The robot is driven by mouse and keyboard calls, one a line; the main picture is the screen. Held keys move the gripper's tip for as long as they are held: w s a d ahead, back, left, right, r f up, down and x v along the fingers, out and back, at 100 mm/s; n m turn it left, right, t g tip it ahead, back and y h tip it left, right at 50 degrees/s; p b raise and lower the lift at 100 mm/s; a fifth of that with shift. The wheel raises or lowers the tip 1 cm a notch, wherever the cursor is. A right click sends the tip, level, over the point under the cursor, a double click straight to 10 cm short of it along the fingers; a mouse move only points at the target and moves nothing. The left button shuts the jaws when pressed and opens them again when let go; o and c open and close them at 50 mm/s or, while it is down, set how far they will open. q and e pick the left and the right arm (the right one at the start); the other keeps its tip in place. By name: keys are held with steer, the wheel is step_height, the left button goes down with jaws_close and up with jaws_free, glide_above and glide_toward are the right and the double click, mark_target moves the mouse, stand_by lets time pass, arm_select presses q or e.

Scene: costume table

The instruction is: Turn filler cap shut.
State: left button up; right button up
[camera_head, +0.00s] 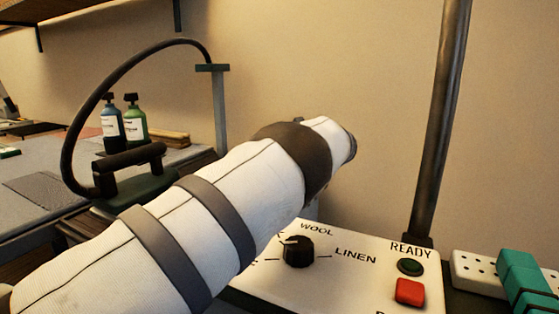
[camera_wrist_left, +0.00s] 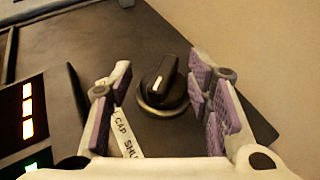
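The filler cap (camera_wrist_left: 165,84) shows in the left wrist view as a black knob with a white mark, seated in a round collar on a dark surface. My left gripper (camera_wrist_left: 162,92) is open, with one purple-padded finger on each side of the cap; I see gaps and cannot tell any contact. A white label (camera_wrist_left: 125,135) reading "CAP SHU", its end hidden, lies beside the left finger. In the head view my left arm crosses from lower left, and its gripper and the cap are hidden. My right gripper is in neither view.
An iron with a hose (camera_head: 135,170) and two bottles (camera_head: 123,128) stand left. Lit indicators (camera_wrist_left: 27,110) glow at left.

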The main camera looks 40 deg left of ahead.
arm_select(q)
steer(key=shift+w+r, duration=0.1)
steer(key=shift+r, duration=0.1)
steer(key=shift+d, duration=0.15)
steer(key=v, duration=1.1)
steer(key=shift+d+r, duration=0.15)
steer(key=shift+d, duration=0.15)
